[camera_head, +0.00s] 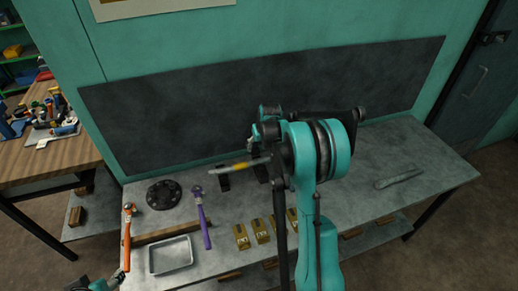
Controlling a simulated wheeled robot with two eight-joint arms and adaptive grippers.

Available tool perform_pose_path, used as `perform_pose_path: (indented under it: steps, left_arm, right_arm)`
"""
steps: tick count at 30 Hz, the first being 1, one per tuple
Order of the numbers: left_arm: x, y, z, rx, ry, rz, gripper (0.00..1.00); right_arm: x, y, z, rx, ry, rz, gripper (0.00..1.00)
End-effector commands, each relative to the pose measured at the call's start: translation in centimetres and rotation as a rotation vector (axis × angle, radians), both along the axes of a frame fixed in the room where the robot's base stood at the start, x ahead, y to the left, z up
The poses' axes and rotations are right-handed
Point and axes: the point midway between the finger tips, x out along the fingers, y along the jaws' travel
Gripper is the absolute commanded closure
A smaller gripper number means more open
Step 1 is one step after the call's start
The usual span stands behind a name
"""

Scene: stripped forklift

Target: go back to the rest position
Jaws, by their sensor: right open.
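My right arm (318,245) rises from the bottom centre, over the grey workbench (345,165). Its right gripper (258,140) is open above the back middle of the bench, partly hidden by its own wrist. A grey rod with a yellow band (240,167) shows just below and left of it; I cannot tell whether they touch. A teal and dark part of my left arm (103,285) shows at the bottom left edge, close to the lower end of an orange-handled hammer (127,240). The left fingers cannot be made out.
A purple hammer (202,217), a dark round flange (163,194), a metal tray (171,255) and several brass blocks (241,236) lie on the bench. A grey bar (398,178) lies at right, with clear bench around it. A dark backboard (180,125) stands behind. A wooden table (45,160) is at left.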

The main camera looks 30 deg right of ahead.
Motion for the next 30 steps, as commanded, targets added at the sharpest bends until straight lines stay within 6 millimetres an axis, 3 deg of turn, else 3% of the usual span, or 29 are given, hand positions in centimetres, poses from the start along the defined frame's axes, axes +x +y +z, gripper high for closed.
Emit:
perform_pose_path:
  steps: [3,9,22,26,30]
  left_arm:
    - [0.0,0.0,0.0,0.000,0.000,0.000,0.50]
    - [0.0,0.0,0.0,0.000,0.000,0.000,0.50]
    - [0.0,0.0,-0.2,0.000,0.000,0.000,0.50]
    - [0.0,0.0,-0.9,0.000,0.000,0.000,0.50]
    - [0.0,0.0,-2.1,0.000,0.000,0.000,0.50]
  right_arm:
    - [-1.1,0.3,2.7,0.000,0.000,0.000,0.35]
    - [-2.4,0.6,6.0,0.000,0.000,0.000,0.35]
    - [-3.3,1.3,7.8,-0.001,-0.003,0.004,0.35]
    - [-4.9,4.3,9.1,-0.008,-0.019,0.024,0.35]
    - [-8.6,9.5,10.9,-0.019,-0.052,0.061,0.35]
